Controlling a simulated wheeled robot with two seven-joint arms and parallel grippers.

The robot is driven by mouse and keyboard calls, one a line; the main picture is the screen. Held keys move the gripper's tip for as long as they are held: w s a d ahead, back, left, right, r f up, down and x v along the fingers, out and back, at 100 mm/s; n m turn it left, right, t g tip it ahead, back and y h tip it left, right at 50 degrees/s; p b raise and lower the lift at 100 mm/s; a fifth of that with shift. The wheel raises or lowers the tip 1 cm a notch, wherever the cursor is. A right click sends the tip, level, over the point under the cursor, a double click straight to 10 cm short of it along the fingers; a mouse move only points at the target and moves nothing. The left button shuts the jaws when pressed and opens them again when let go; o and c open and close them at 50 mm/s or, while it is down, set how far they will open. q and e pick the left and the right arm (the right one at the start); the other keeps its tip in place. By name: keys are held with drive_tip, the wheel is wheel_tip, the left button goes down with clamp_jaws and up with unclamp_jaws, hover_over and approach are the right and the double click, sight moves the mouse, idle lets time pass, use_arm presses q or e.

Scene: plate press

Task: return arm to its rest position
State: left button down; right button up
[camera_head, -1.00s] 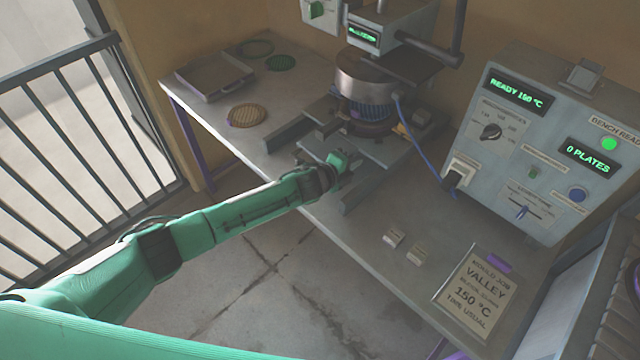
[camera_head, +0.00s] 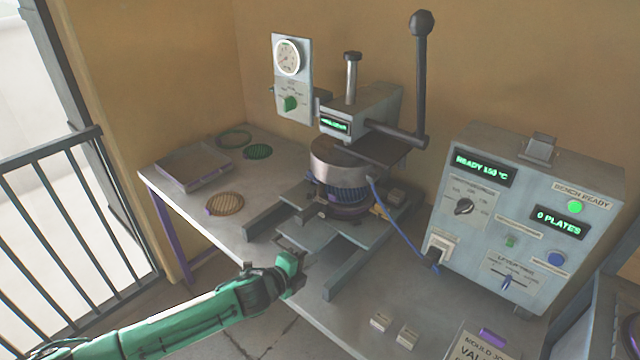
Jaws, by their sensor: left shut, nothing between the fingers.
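My left arm comes in from the lower left in green. Its gripper (camera_head: 298,262) is shut and empty, just in front of the press's base rails at the bench's front edge. The press (camera_head: 345,165) stands at the middle of the bench, with a round metal head, a coiled blue part under it and a tall lever (camera_head: 421,80) with a ball knob, standing upright. My right gripper is out of view.
A control box (camera_head: 530,220) reads "READY 150 °C" and "0 PLATES". A railing (camera_head: 75,215) stands left. Floor space lies before the bench.

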use_arm(q)
drive_tip(key=s+f+n+y, duration=0.1)
drive_tip(key=s+n+y, duration=0.2)
drive_tip(key=s+n, duration=0.7)
drive_tip(key=s+a+f+n+g+y, duration=0.1)
drive_tip(key=s+a+n+g+y, duration=0.15)
drive_tip(key=s+a+n, duration=0.5)
drive_tip(key=s+a+f+n+g+y, duration=0.1)
drive_tip(key=s+a+n+g, duration=0.2)
drive_tip(key=s, duration=0.8)
drive_tip(key=s+a+f+n+g+y, duration=0.1)
drive_tip(key=s+a+n+g+y, duration=0.15)
drive_tip(key=s+a, duration=0.6)
wheel_tip(320, 180, down, 29)
drive_tip(key=d+g, duration=0.1)
drive_tip(key=d, duration=0.1)
drive_tip(key=s+a+f, duration=0.2)
drive_tip(key=s+f, duration=0.8)
drive_tip(key=f, duration=0.1)
drive_tip(key=s+a+f+g, duration=0.1)
drive_tip(key=s+a+f, duration=0.1)
drive_tip(key=s+f, duration=0.8)
drive_tip(key=shift+s+f, duration=0.3)
drive_tip(key=shift+f, duration=0.05)
